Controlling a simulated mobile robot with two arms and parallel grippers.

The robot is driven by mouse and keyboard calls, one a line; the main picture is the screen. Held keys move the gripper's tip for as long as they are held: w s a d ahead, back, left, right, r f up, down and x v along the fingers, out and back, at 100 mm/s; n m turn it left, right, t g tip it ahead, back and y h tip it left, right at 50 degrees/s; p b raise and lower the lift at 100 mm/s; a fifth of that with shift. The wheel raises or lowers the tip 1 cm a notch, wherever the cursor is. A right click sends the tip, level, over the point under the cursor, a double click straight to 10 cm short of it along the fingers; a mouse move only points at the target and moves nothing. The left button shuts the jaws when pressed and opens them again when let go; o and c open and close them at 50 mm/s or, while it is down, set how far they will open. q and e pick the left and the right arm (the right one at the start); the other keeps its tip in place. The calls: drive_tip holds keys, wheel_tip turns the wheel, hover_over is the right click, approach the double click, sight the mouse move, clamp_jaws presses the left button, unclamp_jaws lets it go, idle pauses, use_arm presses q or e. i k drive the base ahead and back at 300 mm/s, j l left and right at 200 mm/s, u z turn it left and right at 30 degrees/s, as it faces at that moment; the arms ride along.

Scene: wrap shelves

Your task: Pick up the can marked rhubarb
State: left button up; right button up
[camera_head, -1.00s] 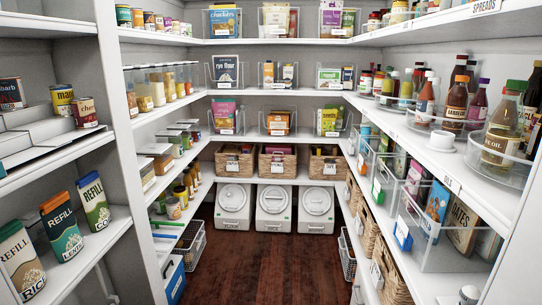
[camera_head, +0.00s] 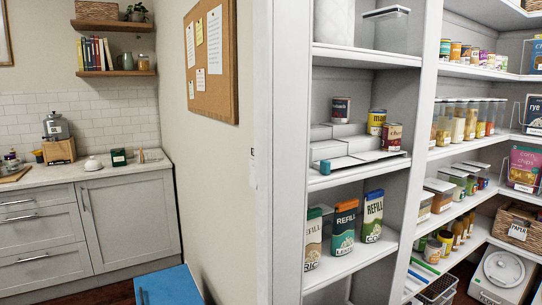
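A dark can (camera_head: 340,110) with a light lower band stands at the back of the left shelf unit's middle shelf, on a white stepped riser (camera_head: 336,131). Its label is too small to read for sure now; in the earlier view the same can shows letters ending in "barb". A yellow can (camera_head: 376,121) and a dark red can (camera_head: 391,136) stand to its right on lower steps. Neither of my grippers is in view.
Refill cartons (camera_head: 344,227) stand on the shelf below. A teal-ended flat item (camera_head: 325,167) lies at the riser's front. A white wall end (camera_head: 262,150) borders the shelves' left. A blue-topped object (camera_head: 168,286) stands low before the grey cabinets (camera_head: 128,220).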

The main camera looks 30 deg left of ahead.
sight(340, 105)
drive_tip(key=u, duration=0.65)
drive_tip(key=i+l, duration=0.15)
drive_tip(key=i+j+u, duration=0.05)
drive_tip(key=i, duration=0.05)
